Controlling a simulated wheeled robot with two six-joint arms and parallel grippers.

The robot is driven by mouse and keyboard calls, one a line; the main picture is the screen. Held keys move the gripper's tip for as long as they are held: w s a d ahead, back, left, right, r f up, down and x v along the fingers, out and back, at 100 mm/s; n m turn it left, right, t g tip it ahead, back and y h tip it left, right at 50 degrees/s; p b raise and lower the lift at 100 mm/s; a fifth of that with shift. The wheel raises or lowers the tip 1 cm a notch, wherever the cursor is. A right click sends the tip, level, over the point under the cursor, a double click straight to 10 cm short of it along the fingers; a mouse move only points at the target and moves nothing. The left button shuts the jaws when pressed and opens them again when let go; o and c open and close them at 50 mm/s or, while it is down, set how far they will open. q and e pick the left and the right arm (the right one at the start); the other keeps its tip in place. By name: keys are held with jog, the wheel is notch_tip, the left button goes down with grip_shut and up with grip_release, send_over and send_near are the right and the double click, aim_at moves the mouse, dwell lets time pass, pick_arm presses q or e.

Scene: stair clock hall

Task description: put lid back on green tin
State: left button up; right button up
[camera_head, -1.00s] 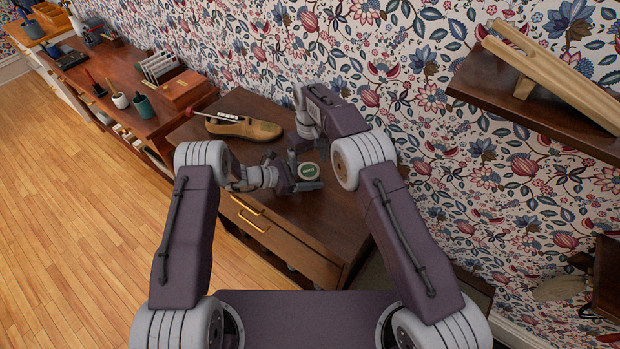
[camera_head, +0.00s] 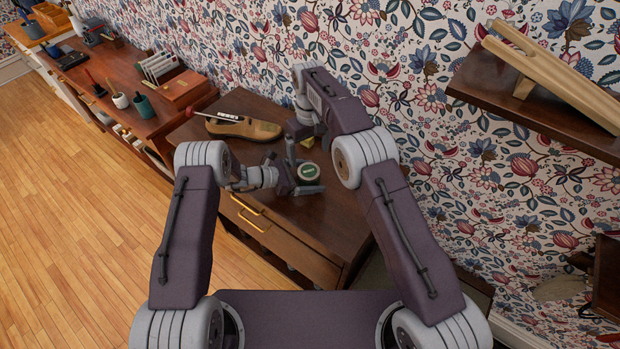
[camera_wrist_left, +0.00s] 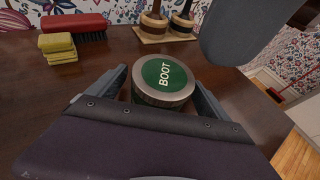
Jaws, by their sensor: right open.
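The green tin (camera_wrist_left: 150,100) stands on the brown cabinet top, dark green below. A round lid (camera_wrist_left: 164,76) with a green face marked BOOT and a metal rim sits on top of it, looking level. The lid also shows from above in the head view (camera_head: 308,172).
A tan shoe (camera_head: 238,126) lies left of the grippers. Yellow sponges (camera_wrist_left: 57,47), a red brush (camera_wrist_left: 75,25) and a wooden stand (camera_wrist_left: 165,36) with two dark-and-tan pieces are behind the tin. The wallpapered wall closes the back. A shelf (camera_head: 540,105) juts out at right.

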pick_arm(q)
jog(key=b+v, duration=0.2)
jog(key=v, duration=0.6)
pick_arm(e)
jog(key=shift+f, duration=0.95)
pick_arm(q)
jog(key=shift+s+a+r, duration=0.25)
jog(key=shift+a, duration=0.2)
